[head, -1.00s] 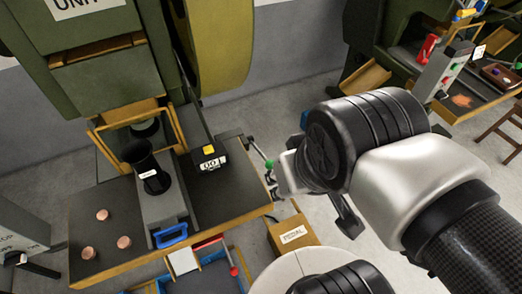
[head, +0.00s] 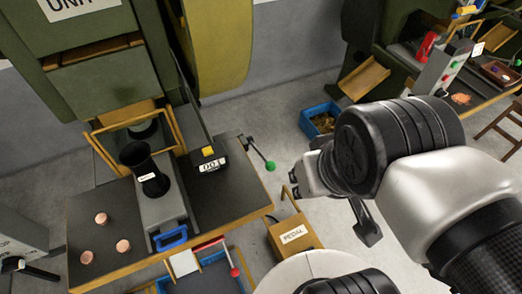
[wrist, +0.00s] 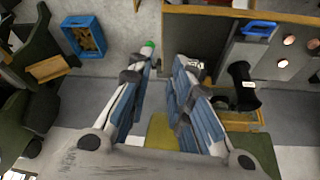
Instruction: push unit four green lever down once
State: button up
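The green lever knob (head: 270,166) sits on a thin rod at the right end of the unit's dark bench, beside a small counter box (head: 209,165). The counter's digits seem to read 001, but they are small. In the wrist view the green knob (wrist: 148,46) shows just beyond the tip of the left finger. My gripper (wrist: 168,66) is open, with an empty gap between its fingers. In the head view my gripper is a little right of the knob, with a visible gap between them; its fingers are mostly hidden there.
A black funnel (head: 144,168) and several copper discs (head: 102,218) are on the bench (head: 240,200). A labelled wooden box (head: 292,236) stands on the floor below the lever. A blue crate (head: 318,118) and another green machine (head: 375,60) are at the right.

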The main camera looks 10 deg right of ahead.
grip_shut()
dwell(1.2)
